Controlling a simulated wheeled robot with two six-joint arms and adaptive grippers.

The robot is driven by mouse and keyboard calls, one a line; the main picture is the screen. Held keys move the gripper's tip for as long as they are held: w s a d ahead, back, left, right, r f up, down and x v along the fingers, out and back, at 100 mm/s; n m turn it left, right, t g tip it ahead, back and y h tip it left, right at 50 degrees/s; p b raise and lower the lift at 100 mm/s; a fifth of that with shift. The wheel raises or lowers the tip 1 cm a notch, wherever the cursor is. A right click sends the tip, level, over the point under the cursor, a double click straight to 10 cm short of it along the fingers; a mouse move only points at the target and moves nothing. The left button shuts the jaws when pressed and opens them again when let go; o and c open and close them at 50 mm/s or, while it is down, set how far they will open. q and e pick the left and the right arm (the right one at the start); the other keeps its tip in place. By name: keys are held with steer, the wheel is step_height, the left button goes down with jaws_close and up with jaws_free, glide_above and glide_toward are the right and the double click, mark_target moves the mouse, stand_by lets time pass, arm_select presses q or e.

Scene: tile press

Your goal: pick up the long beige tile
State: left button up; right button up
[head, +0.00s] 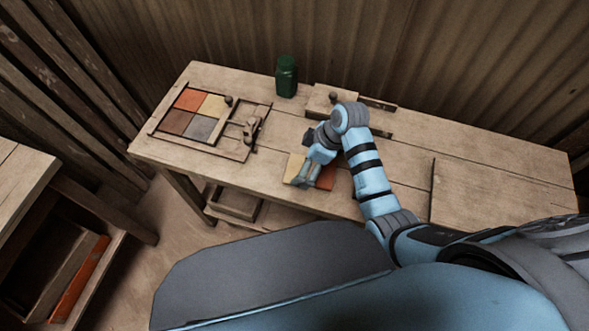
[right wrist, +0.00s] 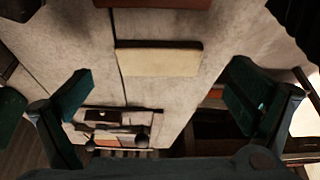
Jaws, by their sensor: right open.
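The long beige tile (right wrist: 158,61) lies flat on the table, crosswise in the upper middle of the right wrist view. In the head view its pale surface (head: 290,168) shows beside my right gripper (head: 307,178), partly hidden by it. My right gripper is open and above the tile. In the right wrist view its two dark fingers (right wrist: 158,82) stand wide apart, left and right of the tile's ends, with nothing between them. My left gripper is not in view.
A red-brown tile (head: 326,178) lies just right of the beige one. A framed board (head: 158,127) with orange, brown, beige and grey tiles is at left, with a lever (head: 251,128). A green jar (head: 287,77) stands at the back.

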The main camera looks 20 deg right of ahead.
mark_target(296, 169)
steer(key=x, duration=0.3)
steer(key=shift+w+a+f+b, duration=0.2)
steer(key=shift+w+a+b, duration=0.1)
steer(key=shift+w+b, duration=0.05)
steer(key=shift+s+r, duration=0.15)
steer(key=shift+s, duration=0.05)
steer(key=shift+c, duration=0.6)
steer(key=c, duration=0.3)
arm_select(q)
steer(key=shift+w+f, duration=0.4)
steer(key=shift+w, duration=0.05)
arm_select(e)
steer(key=shift+d, duration=0.1)
steer(key=c, duration=0.8)
